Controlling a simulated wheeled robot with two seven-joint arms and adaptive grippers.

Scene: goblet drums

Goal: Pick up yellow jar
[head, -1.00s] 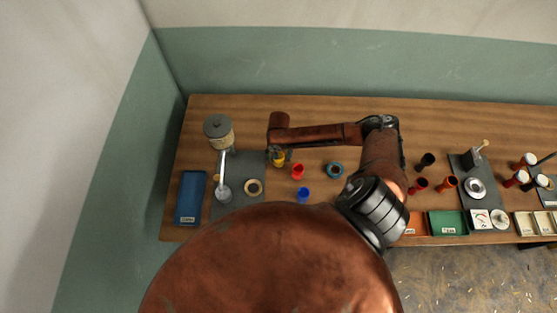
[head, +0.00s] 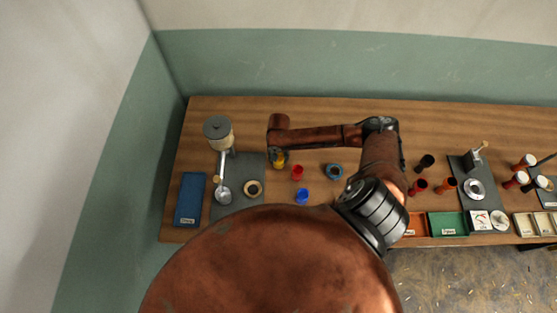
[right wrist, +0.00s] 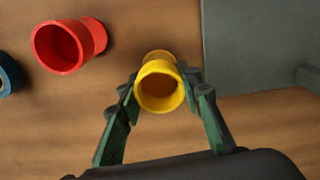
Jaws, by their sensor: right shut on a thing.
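The yellow jar (right wrist: 160,87) stands between the fingers of my right gripper (right wrist: 160,95) in the right wrist view, its open mouth facing the camera. The green-padded fingers are shut on it from both sides. In the head view the yellow jar (head: 280,161) shows just below the end of my right arm, which hides part of it and most of my right gripper (head: 277,152). I cannot tell whether the jar touches the table. My left gripper is not in view.
The wooden table (head: 300,107) is clear at the back.

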